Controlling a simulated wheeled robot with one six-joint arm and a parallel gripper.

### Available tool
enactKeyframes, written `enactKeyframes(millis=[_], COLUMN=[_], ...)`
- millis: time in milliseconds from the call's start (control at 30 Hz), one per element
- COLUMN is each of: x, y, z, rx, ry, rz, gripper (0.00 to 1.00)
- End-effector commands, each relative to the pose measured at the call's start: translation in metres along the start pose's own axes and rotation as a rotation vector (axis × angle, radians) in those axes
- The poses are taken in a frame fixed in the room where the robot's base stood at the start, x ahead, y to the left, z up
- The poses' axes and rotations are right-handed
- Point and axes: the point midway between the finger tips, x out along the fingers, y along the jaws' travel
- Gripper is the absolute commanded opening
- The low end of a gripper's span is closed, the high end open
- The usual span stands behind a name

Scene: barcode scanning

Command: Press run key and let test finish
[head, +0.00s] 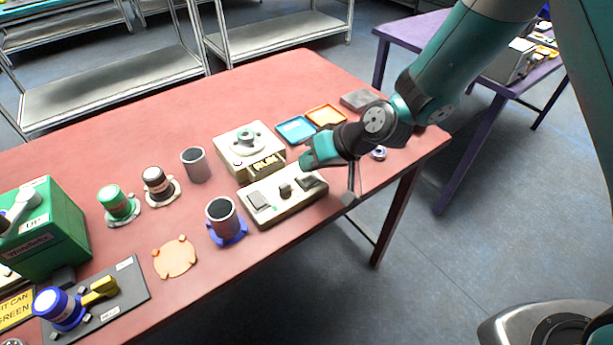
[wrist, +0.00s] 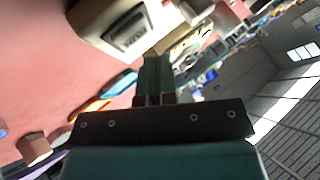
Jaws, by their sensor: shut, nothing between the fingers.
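A cream tester (head: 240,155) with a round grey-green part on top stands on the red table. Its dark display (head: 265,166) shows yellow letters that look like RUN. A cream key panel (head: 268,207) sits in front of it with a grey key at left, a dark knob in the middle and a dark key (head: 309,182) at right. My gripper (head: 303,163) is above the panel's right end, beside the tester, and appears apart from the keys. In the wrist view its shut fingers (wrist: 154,78) are empty, with a cream unit (wrist: 112,25) beyond.
A dark cup in a blue ring (head: 227,228) stands left of the panel. A grey cup (head: 195,165), blue tray (head: 296,130) and orange tray (head: 326,116) are nearby. A green box (head: 45,235) is far left. The red table's (head: 200,300) front edge is close to the panel.

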Motion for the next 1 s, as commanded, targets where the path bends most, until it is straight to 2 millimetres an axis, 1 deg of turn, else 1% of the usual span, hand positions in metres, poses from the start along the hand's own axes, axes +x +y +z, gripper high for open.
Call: enactKeyframes(millis=[200, 433, 1000], x=[-0.017, -0.032, -0.032], y=[-0.013, -0.023, -0.024], z=[-0.013, -0.023, -0.024], rx=[0.0, 0.0, 0.0], ry=[0.001, 0.001, 0.0], rz=[0.0, 0.0, 0.0], gripper=[0.0, 0.0, 0.0])
